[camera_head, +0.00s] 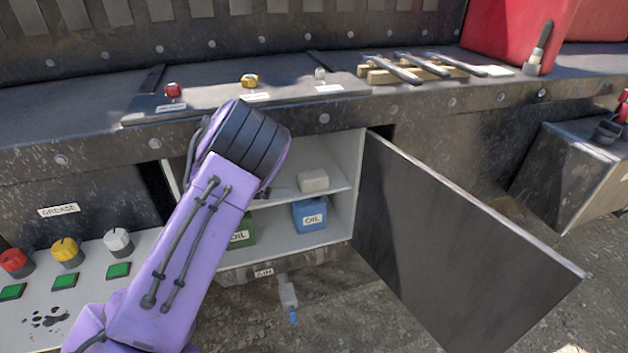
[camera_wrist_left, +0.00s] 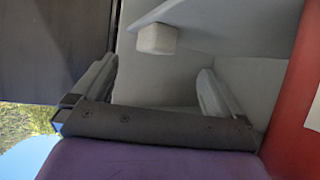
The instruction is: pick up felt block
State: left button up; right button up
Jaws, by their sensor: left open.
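The felt block, a small off-white block (camera_head: 314,181), sits on the upper shelf of the open cabinet (camera_head: 345,205), toward its right side. It also shows in the left wrist view (camera_wrist_left: 157,39), near the shelf's edge. My left gripper (camera_wrist_left: 158,67) is open and empty, with its two fingers spread apart. In the left wrist view the block is beyond the fingertips, roughly between them, and apart from both. In the head view my purple left arm reaches to the cabinet's left part and hides most of the gripper. My right gripper is not in view.
The cabinet door (camera_head: 450,245) stands open on the right. A blue oil container (camera_head: 310,215) and a green one (camera_head: 241,233) stand on the lower shelf. A red surface (camera_wrist_left: 297,120) is close at the right in the left wrist view. Tools (camera_head: 405,70) lie on the bench above.

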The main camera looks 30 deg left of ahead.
pick_arm(q)
send_near(311, 175)
jog(key=x, duration=0.4)
jog(key=shift+a, duration=0.1)
jog(key=shift+p+x, duration=0.3)
jog(key=shift+x, duration=2.05)
jog(key=shift+s+r, duration=0.1)
jog(key=shift+r, duration=0.05)
jog(key=shift+s, duration=0.1)
jog(key=c, duration=1.3)
